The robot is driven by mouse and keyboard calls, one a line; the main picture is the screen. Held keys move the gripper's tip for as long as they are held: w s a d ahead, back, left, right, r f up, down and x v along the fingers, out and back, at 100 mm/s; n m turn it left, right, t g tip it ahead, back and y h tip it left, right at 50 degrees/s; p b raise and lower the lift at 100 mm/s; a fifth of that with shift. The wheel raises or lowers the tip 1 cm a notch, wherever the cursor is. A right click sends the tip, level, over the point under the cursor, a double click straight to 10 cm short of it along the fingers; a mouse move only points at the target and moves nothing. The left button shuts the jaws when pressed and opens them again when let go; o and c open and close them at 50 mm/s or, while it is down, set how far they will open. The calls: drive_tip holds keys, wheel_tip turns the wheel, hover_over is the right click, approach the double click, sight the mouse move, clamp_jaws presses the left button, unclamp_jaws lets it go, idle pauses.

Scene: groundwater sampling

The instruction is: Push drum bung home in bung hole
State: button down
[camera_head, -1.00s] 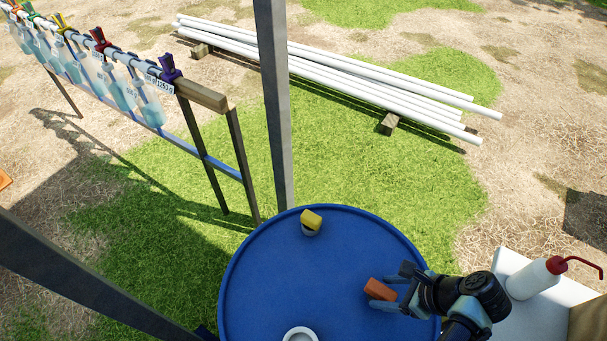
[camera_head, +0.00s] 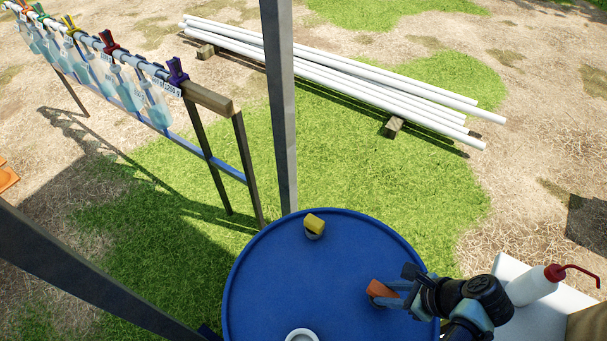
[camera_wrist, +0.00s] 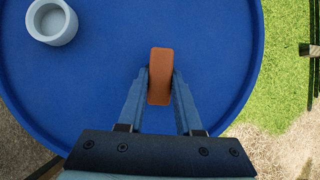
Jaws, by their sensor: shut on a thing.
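My gripper (camera_head: 382,291) is at the right part of the blue drum's top (camera_head: 335,275). Its fingers are shut on an orange block (camera_wrist: 160,62), which looks like the grip of the drum bung; its lower part is mostly hidden. In the wrist view the fingers (camera_wrist: 160,82) press on the block's two long sides. The head view does not settle whether the block touches the drum top. A pale round collar (camera_head: 301,335), likely a bung hole, stands at the near edge of the head view, apart from the gripper. It also shows in the wrist view (camera_wrist: 52,22).
A yellow block (camera_head: 315,223) sits on a grey round piece near the drum's far rim. A post (camera_head: 280,110) rises behind the drum. A red-capped white bottle (camera_head: 532,285) stands on a pale surface at right. White pipes (camera_head: 350,80) lie on the grass.

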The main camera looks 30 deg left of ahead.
sight(389, 294)
drive_tip(key=shift+r+p, duration=2.65)
drive_tip(key=shift+r, duration=0.05)
